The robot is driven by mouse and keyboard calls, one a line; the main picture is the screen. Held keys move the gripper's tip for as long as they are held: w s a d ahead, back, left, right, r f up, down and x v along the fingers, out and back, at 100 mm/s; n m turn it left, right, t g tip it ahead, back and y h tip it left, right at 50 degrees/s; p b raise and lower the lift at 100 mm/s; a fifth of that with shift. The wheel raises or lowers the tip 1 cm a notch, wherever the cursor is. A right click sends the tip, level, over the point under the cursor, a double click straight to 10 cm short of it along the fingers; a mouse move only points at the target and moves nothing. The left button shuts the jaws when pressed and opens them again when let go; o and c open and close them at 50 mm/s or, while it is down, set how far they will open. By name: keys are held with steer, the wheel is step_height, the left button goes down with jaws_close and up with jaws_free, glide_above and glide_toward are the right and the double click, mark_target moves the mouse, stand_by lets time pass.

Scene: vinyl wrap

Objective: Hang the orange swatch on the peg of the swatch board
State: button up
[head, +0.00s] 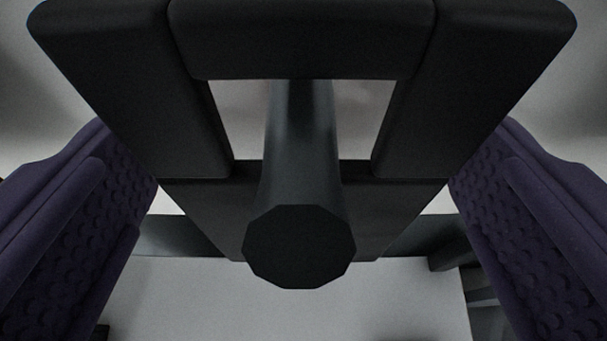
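My gripper (303,235) shows as two purple, dimpled fingers at the left and right edges of the head view. They stand wide apart, partly cut off by the picture edges, with no swatch visible between them. A dark frame-like structure with a rectangular opening and a dark many-sided rod in the middle fills the centre and hides most of the view. I cannot tell the orange swatch, the swatch board or its peg in this view.
A plain pale grey surface (295,312) shows below the dark structure. A dark horizontal bar (180,236) runs behind it. Dark parts, too cut off to name, show at the lower right and lower left.

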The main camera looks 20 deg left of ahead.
steer(key=v, duration=0.7)
steer(key=shift+s+d, duration=0.15)
steer(key=shift+s, duration=0.15)
steer(key=shift+r, duration=0.15)
steer(key=w+d+r+m+t+h+b, duration=0.15)
steer(key=d+r+h+b, duration=0.3)
steer(key=r+b, duration=0.55)
steer(key=s+d+r+m+b, duration=0.1)
steer(key=s+d+r+b, duration=0.2)
steer(key=s+r, duration=0.4)
steer(key=s+d+r+m+t+b, duration=0.1)
steer(key=s+d+r+m+b, duration=0.1)
steer(key=s+r+b, duration=0.4)
step_height(320, 180, up, 2)
steer(key=s+d, duration=0.1)
steer(key=s, duration=0.1)
steer(key=shift+s+r+h+b, duration=0.25)
steer(key=shift+h+b, duration=0.05)
steer(key=shift+h, duration=0.05)
